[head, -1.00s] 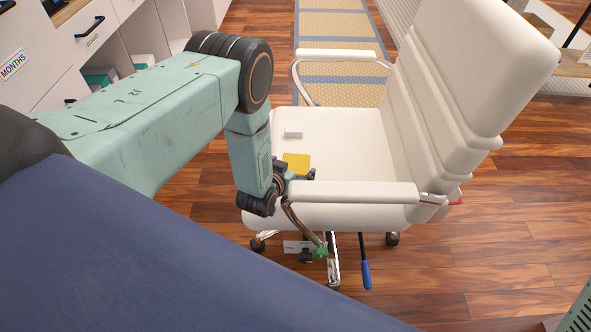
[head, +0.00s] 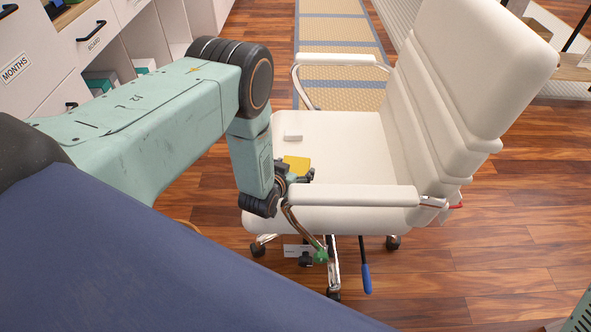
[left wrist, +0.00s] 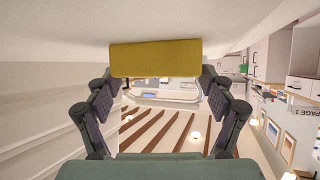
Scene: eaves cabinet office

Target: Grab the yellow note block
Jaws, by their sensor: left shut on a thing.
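The yellow note block (head: 297,164) is at the seat of the white office chair (head: 345,140), near the seat's left front side. My left gripper (head: 297,177) reaches down at the chair's near armrest and is shut on the block. In the left wrist view the yellow note block (left wrist: 155,57) spans between the two fingertips of my left gripper (left wrist: 156,75), against the pale seat. Whether the block still touches the seat is unclear. My right gripper is not in view.
The chair's near armrest (head: 350,197) is close to my left gripper. White cabinets with drawers (head: 90,40) stand at the left. Wooden floor lies open at the right.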

